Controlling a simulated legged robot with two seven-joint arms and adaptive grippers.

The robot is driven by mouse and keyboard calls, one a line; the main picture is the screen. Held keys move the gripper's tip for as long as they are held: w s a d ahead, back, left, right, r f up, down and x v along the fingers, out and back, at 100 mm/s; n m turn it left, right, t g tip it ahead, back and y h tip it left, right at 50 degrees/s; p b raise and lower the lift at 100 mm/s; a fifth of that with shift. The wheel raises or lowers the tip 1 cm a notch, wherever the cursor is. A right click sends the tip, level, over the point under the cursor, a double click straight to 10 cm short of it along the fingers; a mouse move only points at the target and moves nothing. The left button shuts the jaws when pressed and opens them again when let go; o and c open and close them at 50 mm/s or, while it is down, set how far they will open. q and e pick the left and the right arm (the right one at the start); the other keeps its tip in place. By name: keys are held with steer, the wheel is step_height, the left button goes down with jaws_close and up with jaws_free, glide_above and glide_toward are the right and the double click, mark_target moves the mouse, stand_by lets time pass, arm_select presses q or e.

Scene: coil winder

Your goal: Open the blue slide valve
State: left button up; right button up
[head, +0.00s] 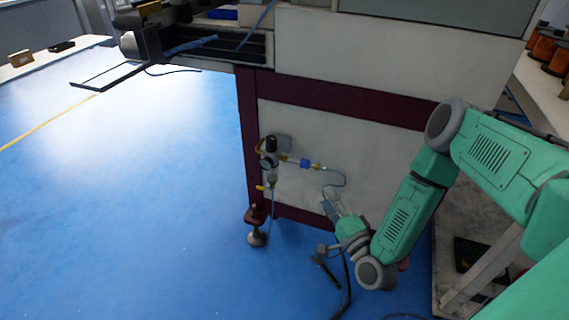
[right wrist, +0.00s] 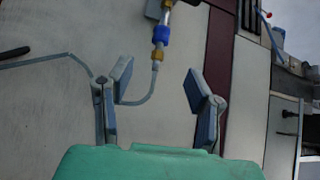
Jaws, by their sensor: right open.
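The blue slide valve (head: 305,163) is a small blue block in the air line on the side panel of the machine, between the air regulator (head: 269,160) and a thin hose. In the right wrist view the blue valve (right wrist: 161,35) is near the top centre, with brass-coloured fittings beside it. My right gripper (head: 332,200) is low in front of the panel, below and to the right of the valve, apart from it. My left gripper is not in view.
The winder's white side panel (head: 390,165) has a dark red frame. A levelling foot (head: 257,238) stands at its lower left corner. The thin hose (right wrist: 140,101) runs near the fingers in the right wrist view. Blue floor to the left is clear.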

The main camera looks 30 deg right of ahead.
mark_target(306, 167)
steer(key=w+b, duration=0.1)
steer(key=w, duration=0.3)
steer(key=w+r+b, duration=0.1)
steer(key=w, duration=0.3)
steer(key=w+b, duration=0.1)
steer(key=w, duration=0.3)
steer(key=shift+w+d+r, duration=0.2)
steer(key=shift+w+d, duration=0.1)
steer(key=shift+d, duration=0.05)
steer(key=shift+w+d+f+b, duration=0.1)
steer(key=shift+w+d+b, duration=0.2)
steer(key=shift+w+d, duration=0.1)
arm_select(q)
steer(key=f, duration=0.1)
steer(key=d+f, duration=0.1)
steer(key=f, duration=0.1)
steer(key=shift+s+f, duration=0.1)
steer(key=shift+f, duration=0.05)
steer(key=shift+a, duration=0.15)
arm_select(e)
steer(key=shift+a, duration=0.1)
steer(key=shift+a, duration=0.2)
jaws_close()
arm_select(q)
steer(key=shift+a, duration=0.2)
